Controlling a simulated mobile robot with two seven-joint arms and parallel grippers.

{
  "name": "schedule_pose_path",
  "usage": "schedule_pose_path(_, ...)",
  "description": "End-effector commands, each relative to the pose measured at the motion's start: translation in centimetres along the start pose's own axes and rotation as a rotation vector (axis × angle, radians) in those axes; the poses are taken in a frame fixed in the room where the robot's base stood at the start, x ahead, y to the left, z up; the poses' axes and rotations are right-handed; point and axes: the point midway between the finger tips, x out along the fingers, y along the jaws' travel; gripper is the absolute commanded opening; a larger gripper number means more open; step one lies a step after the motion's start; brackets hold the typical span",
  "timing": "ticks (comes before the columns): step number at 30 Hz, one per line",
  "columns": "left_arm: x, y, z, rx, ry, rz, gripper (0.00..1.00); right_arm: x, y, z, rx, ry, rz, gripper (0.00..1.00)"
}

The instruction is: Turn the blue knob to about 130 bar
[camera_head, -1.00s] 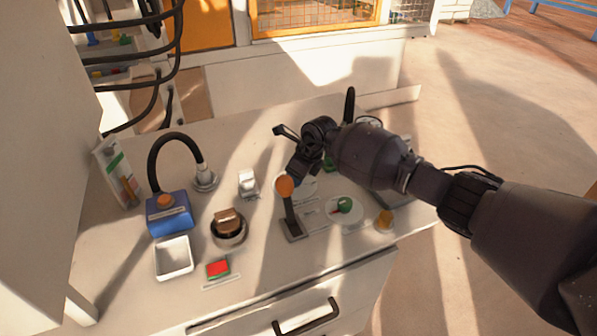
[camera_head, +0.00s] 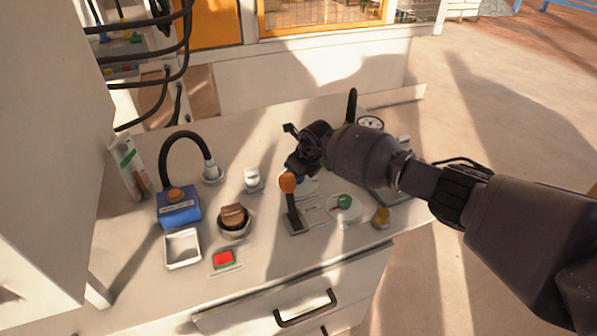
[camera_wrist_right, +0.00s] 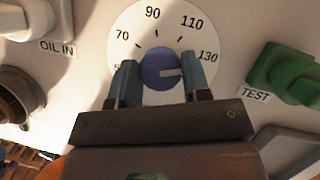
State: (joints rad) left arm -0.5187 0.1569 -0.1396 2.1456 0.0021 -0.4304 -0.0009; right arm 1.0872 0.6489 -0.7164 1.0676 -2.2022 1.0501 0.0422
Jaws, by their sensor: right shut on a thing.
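The blue knob (camera_wrist_right: 160,68) sits in the middle of a white round dial (camera_wrist_right: 150,22) marked 70, 90, 110 and 130. Its white pointer line points to the right, close to the 130 label and slightly below it. My right gripper (camera_wrist_right: 160,80) has one finger on each side of the knob and is shut on it. In the head view my right gripper (camera_head: 298,168) reaches down to the panel and largely hides the knob; part of the white dial (camera_head: 311,187) shows beside it. My left gripper is not in view.
An orange-topped lever (camera_head: 288,184) stands just in front of the gripper. The green TEST knob (camera_wrist_right: 290,75) is right of the dial, and a white OIL IN part (camera_wrist_right: 28,18) is left. A round gauge (camera_head: 370,122) shows behind my arm. A blue box (camera_head: 178,209) stands at left.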

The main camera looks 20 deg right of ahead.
Motion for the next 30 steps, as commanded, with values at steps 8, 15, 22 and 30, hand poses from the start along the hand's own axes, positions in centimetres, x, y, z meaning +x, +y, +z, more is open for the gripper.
schedule_pose_path(8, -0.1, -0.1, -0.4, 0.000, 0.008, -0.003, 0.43, 0.1, 0.0, -0.1, 0.000, 0.002, 0.000, 0.68)
schedule_pose_path(15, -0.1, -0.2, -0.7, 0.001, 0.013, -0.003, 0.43, -0.1, 0.0, 0.0, -0.001, 0.001, 0.000, 0.68)
schedule_pose_path(22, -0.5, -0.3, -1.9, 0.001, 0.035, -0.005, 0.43, -2.8, -0.1, 0.4, -0.003, -0.008, -0.003, 0.68)
schedule_pose_path(30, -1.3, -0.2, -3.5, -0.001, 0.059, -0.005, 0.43, -7.8, -0.1, 0.4, -0.003, -0.007, -0.004, 0.68)
